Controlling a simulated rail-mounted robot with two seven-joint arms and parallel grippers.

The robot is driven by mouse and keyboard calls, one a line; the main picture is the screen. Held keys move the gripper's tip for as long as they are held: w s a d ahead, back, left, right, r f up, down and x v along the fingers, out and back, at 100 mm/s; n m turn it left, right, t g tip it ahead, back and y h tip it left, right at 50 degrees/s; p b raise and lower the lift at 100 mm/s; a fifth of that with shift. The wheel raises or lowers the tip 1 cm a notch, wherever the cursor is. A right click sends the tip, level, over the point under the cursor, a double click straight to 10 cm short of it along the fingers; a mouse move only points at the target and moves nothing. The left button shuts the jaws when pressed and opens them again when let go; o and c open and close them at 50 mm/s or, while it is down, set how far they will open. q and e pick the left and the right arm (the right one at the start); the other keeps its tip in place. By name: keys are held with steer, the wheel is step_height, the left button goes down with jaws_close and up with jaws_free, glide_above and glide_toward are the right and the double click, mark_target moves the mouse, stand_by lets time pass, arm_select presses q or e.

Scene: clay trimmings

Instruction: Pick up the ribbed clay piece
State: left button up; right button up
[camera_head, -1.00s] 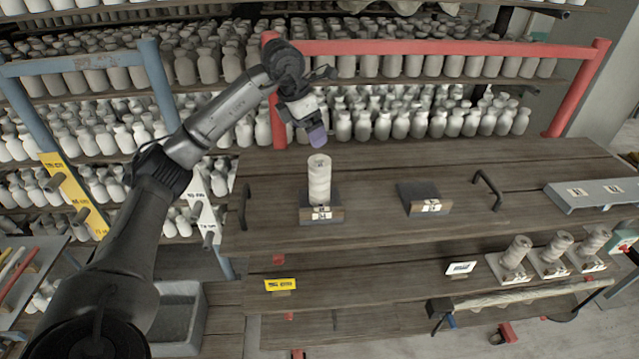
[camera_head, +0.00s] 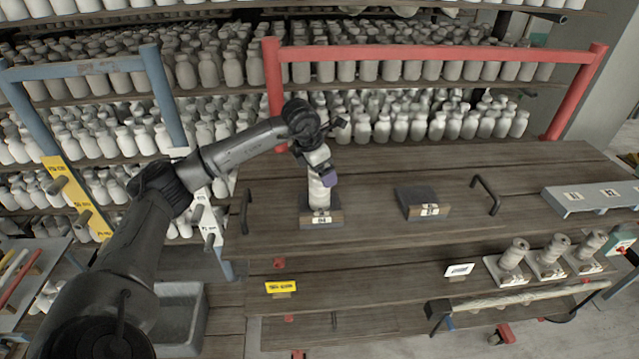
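The ribbed clay piece (camera_head: 318,195) stands upright on a small dark block with a white label (camera_head: 321,221) on the wooden table. My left gripper (camera_head: 325,177) is lowered over the top of the piece and hides its upper part. The purple fingertip pad shows at the right side of the piece. The other finger is hidden, so I cannot tell whether the gripper is shut on it. My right gripper is not in view.
An empty dark labelled block (camera_head: 421,201) stands to the right, with a black handle (camera_head: 486,195) beyond it. A grey labelled rack (camera_head: 590,197) is at the far right. Several ribbed pieces (camera_head: 553,250) stand on the lower shelf. A red rail frame (camera_head: 430,49) and shelves of bottles stand behind.

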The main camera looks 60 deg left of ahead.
arm_select(q)
steer(key=shift+w+f, duration=0.2)
steer(key=shift+f, duration=0.45)
steer(key=c, duration=1.4)
steer(key=shift+o, duration=0.2)
steer(key=shift+r, duration=0.15)
